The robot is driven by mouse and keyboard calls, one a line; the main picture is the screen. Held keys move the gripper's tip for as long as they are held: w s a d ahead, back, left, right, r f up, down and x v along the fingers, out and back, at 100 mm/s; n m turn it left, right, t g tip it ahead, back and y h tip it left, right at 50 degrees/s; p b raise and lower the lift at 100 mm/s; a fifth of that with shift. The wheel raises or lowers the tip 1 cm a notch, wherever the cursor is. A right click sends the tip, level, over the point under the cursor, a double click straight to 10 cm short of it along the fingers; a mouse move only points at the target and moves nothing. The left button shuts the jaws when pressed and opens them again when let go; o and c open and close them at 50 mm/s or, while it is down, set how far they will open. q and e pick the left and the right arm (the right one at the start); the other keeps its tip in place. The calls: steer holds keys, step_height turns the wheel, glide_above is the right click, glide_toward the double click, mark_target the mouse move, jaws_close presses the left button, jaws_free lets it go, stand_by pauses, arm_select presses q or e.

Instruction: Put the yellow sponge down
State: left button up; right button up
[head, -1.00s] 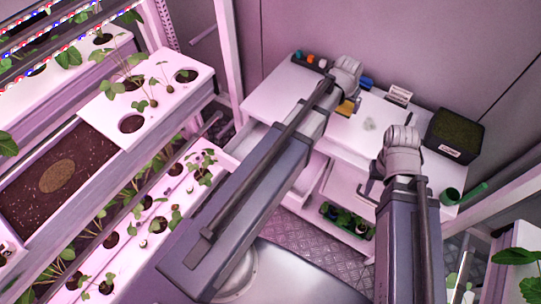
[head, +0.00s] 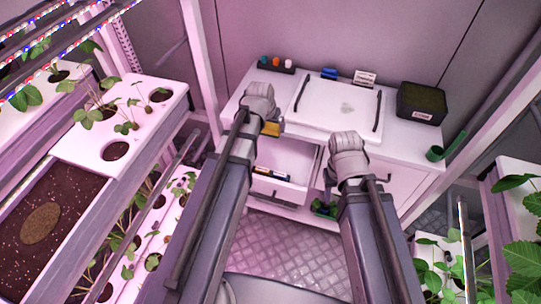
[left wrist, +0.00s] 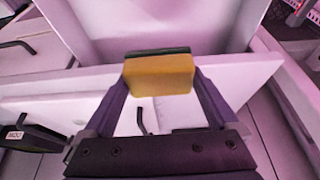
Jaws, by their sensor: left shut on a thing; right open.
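The yellow sponge (head: 271,129), with a dark green face, is held by my left gripper (head: 265,124) above the open drawer (head: 308,165) at the counter's front left. In the left wrist view the sponge (left wrist: 158,77) sits between the two fingers of my left gripper (left wrist: 160,92), in the air. My right gripper (head: 347,160) is in front of the counter, right of the drawer, open; its fingertips are mostly hidden by the wrist.
A white board (head: 312,104) with two black handles lies on the counter. Behind it are small boxes (head: 365,77) and a bottle rack (head: 275,65); a black planter (head: 421,103) and green cup (head: 435,153) are at right. The drawer holds a dark object (head: 271,173).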

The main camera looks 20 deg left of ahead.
arm_select(q)
steer(key=shift+s+a+f, duration=0.1)
steer(key=shift+s, duration=0.05)
steer(key=b, duration=1.4)
glide_toward(274, 148)
steer(key=f, duration=0.1)
steer(key=s+f, duration=0.1)
steer(key=f, duration=0.2)
steer(key=shift+s+f, duration=0.3)
steer(key=shift+s, duration=0.05)
steer(key=shift+r, duration=0.15)
steer(key=shift+w, duration=0.25)
steer(key=w, duration=0.4)
steer(key=shift+s+f+b, duration=0.2)
steer(key=shift+f+b, duration=0.35)
steer(key=shift+f, duration=0.2)
steer(key=shift+r, duration=0.1)
